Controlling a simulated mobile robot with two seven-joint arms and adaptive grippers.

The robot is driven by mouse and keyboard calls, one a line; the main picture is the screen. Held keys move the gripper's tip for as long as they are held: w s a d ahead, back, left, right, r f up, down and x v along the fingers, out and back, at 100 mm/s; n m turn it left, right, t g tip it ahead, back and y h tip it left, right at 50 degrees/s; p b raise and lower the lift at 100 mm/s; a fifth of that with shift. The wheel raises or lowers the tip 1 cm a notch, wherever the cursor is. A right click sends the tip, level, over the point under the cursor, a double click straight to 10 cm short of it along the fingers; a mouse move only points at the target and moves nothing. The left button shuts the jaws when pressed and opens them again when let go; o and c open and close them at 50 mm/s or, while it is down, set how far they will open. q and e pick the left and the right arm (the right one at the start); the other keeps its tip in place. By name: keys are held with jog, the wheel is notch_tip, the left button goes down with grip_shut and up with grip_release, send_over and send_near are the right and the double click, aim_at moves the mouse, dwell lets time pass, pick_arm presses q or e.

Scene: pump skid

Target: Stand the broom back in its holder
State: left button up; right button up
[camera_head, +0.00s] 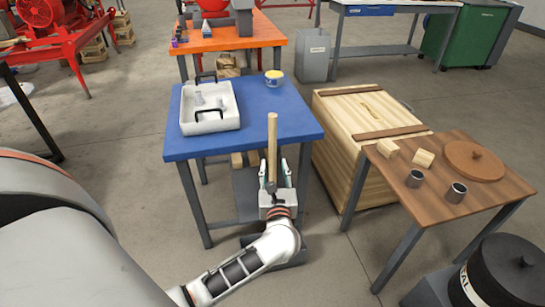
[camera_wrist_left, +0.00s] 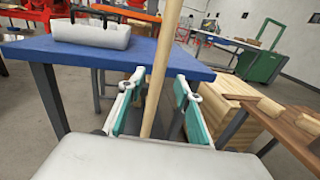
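The broom shows only as a pale wooden handle (camera_head: 272,145), nearly upright in front of the blue table's near edge. In the left wrist view the handle (camera_wrist_left: 160,70) runs from the top down between the teal finger pads, with a gap on each side. My left gripper (camera_head: 277,174) is open, with its fingers on either side of the handle and apart from it. The handle's lower part is hidden behind the gripper body, and no broom head shows. A dark grey box-like piece (camera_head: 291,256) lies low behind my left wrist; I cannot tell if it is the holder. My right gripper is out of view.
The blue table (camera_head: 280,118) carries a white tray (camera_head: 231,124) and a small tub (camera_head: 273,78). A wooden crate (camera_head: 340,120) stands close on the right. A brown table (camera_head: 484,207) holds cups and blocks. Some floor is clear between the tables.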

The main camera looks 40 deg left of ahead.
pick_arm(q)
jog(key=s+d+m+t+h, duration=0.3)
jog(key=s+d+m+h, duration=0.5)
jog(key=m, duration=0.7)
jog(key=s+d+m+t+h, duration=0.4)
jog(key=d+m, duration=0.5)
jog(key=m, duration=0.5)
jog(key=s+f+m+g+h, duration=0.2)
jog(key=s+f+m+g, duration=0.8)
jog(key=s+f+m, duration=0.6)
jog(key=m, duration=0.4)
jog(key=shift+f, duration=0.2)
